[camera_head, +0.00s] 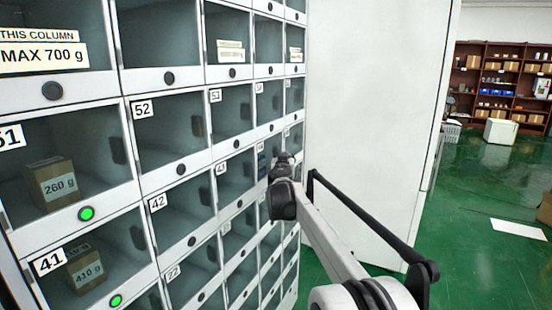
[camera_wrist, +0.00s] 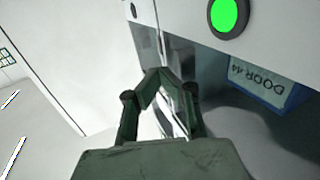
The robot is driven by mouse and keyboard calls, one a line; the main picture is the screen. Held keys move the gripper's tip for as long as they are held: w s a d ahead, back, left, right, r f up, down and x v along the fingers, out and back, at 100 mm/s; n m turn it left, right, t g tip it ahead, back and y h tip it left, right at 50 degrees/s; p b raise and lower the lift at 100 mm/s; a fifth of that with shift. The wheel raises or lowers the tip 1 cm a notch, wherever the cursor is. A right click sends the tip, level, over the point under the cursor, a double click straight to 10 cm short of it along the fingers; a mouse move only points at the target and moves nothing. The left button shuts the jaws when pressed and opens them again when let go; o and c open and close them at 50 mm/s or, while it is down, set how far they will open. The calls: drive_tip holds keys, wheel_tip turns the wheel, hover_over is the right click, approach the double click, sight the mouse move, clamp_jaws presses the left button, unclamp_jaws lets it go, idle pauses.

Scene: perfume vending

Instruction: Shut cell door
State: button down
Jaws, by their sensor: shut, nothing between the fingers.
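The wall of numbered cells (camera_head: 188,145) has clear doors in white frames. My gripper (camera_head: 284,160) is at its right part in the head view, close to a cell with a blue item (camera_head: 262,165). In the wrist view my gripper (camera_wrist: 162,73) is shut and empty, with its fingertips against or very near the edge of the cell front. A blue-and-white box marked DOOR 44 (camera_wrist: 266,82) shows upside down inside the cell. A lit green button (camera_wrist: 228,15) is on the frame beside it. The fingers and reflections hide the door's edge, so I cannot tell its angle.
Cells 41 and 51 hold boxes and have lit green buttons (camera_head: 86,213). A tall white panel (camera_head: 375,110) stands right of the cells, behind my arm. The green floor (camera_head: 470,200) is open at the right, with brown shelves (camera_head: 500,85) far back.

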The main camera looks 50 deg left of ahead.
drive_tip(key=shift+s+a, duration=0.1)
drive_tip(key=shift+s, duration=0.05)
idle(0.3)
drive_tip(key=w+d+b, duration=0.1)
drive_tip(key=w+d, duration=0.5)
drive_tip(key=d, duration=0.6)
drive_tip(key=shift+w+d, duration=0.2)
drive_tip(key=shift+d, duration=0.2)
